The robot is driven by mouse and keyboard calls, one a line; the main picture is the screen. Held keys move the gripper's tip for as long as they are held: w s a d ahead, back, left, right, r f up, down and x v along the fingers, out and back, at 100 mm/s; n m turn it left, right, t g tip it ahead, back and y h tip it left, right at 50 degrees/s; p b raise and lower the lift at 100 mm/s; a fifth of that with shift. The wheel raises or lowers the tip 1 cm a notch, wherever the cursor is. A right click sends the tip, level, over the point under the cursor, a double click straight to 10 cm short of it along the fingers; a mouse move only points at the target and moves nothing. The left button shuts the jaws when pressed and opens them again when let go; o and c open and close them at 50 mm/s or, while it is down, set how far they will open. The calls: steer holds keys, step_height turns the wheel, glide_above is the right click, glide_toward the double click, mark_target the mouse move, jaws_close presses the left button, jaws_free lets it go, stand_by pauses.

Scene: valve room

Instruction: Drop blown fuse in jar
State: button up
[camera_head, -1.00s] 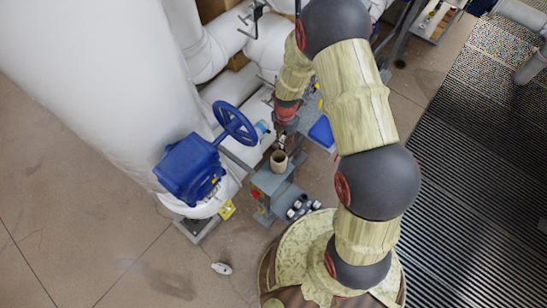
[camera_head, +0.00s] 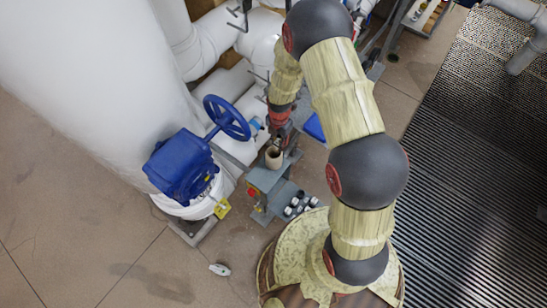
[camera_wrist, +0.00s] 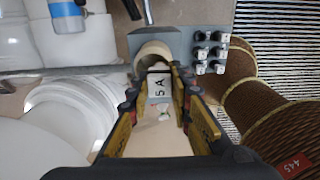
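The fuse (camera_wrist: 158,87) is a pale piece marked "5 A" in the wrist view. It sits between the fingers of my gripper (camera_wrist: 158,82), which appear shut on its sides. The jar (camera_head: 274,157) is a tan open cup standing on a grey box. In the wrist view the jar (camera_wrist: 152,50) shows just beyond the fingertips, and the fingers partly cover it. In the head view my gripper (camera_head: 279,135) points down close to the jar's rim, and the fuse is too small to make out clearly there.
A blue valve with a handwheel (camera_head: 227,118) stands close on the left, before a large white tank (camera_head: 80,70). A small white item (camera_head: 219,270) lies on the otherwise clear floor.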

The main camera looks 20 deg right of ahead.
steer(key=o, duration=0.5)
step_height(320, 180, up, 12)
stand_by(0.6)
stand_by(0.5)
